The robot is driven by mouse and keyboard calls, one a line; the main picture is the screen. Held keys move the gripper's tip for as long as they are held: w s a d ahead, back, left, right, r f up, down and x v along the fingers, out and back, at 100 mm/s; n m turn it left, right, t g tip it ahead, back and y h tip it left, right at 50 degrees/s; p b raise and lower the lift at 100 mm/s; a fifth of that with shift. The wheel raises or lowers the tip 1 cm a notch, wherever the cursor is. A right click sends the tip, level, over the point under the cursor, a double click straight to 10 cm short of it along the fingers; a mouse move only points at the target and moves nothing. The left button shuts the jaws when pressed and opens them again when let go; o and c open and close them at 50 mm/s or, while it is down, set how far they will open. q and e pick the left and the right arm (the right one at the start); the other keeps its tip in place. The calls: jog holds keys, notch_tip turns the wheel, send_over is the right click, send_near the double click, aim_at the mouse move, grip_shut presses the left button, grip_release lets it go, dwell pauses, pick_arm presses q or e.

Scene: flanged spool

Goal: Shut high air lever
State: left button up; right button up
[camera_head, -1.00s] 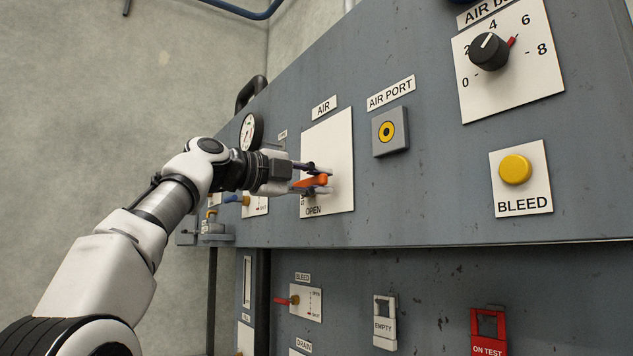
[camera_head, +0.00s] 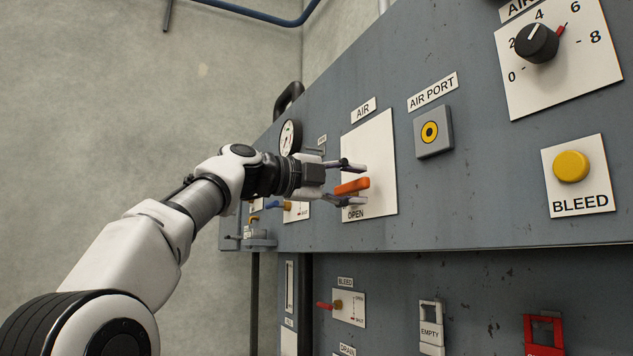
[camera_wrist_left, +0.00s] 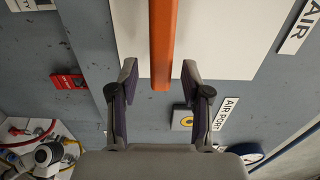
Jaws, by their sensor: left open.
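The high air lever is an orange handle (camera_head: 352,186) on a white plate (camera_head: 383,150) labelled AIR above and OPEN near its lower edge. In the head view the lever lies nearly level. My left gripper (camera_head: 363,184) is open, with one finger above the lever and one below, both apart from it. In the left wrist view the orange lever (camera_wrist_left: 162,40) runs down from the top edge, and its end lies between the two spread fingers (camera_wrist_left: 159,82). Any SHUT mark on this plate is hidden or unreadable. My right gripper is not in view.
The AIR PORT box (camera_head: 433,132) is right of the plate, with a yellow BLEED button (camera_head: 571,166) and a black dial (camera_head: 536,43) farther right. A gauge (camera_head: 290,137) and a blue-handled valve (camera_head: 276,204) are left, near my wrist. A small red lever (camera_head: 325,306) is below.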

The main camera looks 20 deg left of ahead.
pick_arm(q)
jog(key=v, duration=1)
jog(key=shift+d+f, duration=0.1)
